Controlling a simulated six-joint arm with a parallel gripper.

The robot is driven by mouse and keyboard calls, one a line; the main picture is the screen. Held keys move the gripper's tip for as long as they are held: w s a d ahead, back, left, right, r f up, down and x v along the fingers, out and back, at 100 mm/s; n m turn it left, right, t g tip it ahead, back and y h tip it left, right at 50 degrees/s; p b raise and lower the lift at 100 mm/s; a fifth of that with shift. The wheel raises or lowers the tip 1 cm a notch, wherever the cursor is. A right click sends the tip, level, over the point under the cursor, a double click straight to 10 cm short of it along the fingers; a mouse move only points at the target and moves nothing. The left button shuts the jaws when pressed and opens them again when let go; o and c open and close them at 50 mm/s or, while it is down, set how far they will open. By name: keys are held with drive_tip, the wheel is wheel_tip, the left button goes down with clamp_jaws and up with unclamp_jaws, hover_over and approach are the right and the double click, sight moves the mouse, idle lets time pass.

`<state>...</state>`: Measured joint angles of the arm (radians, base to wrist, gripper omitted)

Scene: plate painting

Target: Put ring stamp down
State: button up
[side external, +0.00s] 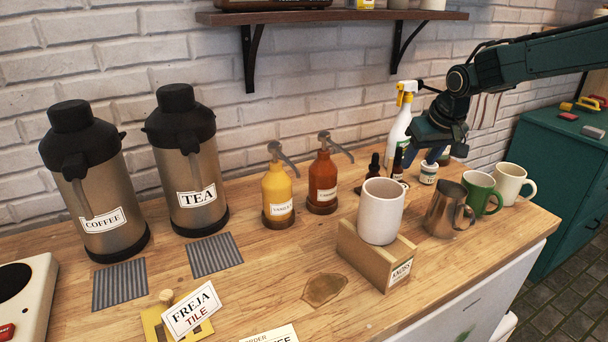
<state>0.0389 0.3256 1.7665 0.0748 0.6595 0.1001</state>
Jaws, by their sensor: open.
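My gripper (432,154) is at the right rear of the wooden counter, in front of the brick wall. It points down beside a small white labelled jar (428,174). Its fingertips are small and partly hidden, and I see nothing held between them. I cannot make out a ring stamp or a plate in this view. A white cup (381,211) stands on a wooden block labelled KNOCK (400,271), in front and to the left of my gripper.
A spray bottle (398,128) and a dark dropper bottle (373,167) stand close left of my gripper. A metal pitcher (443,210), a green mug (480,192) and a cream mug (510,184) stand in front and right. Two pump bottles and the COFFEE and TEA dispensers stand left.

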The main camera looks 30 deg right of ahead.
drive_tip(key=shift+s+r, duration=0.1)
drive_tip(key=s+a+r+n, duration=0.1)
drive_tip(key=s+r, duration=0.3)
drive_tip(key=s, duration=0.8)
drive_tip(key=s+a+r, duration=0.2)
drive_tip(key=s+r, duration=0.2)
drive_tip(key=s, duration=0.7)
drive_tip(key=s+f+n+t, duration=0.1)
drive_tip(key=s+f, duration=0.1)
drive_tip(key=s, duration=0.7)
drive_tip(key=shift+s+a+y, duration=0.3)
drive_tip(key=shift+y, duration=0.1)
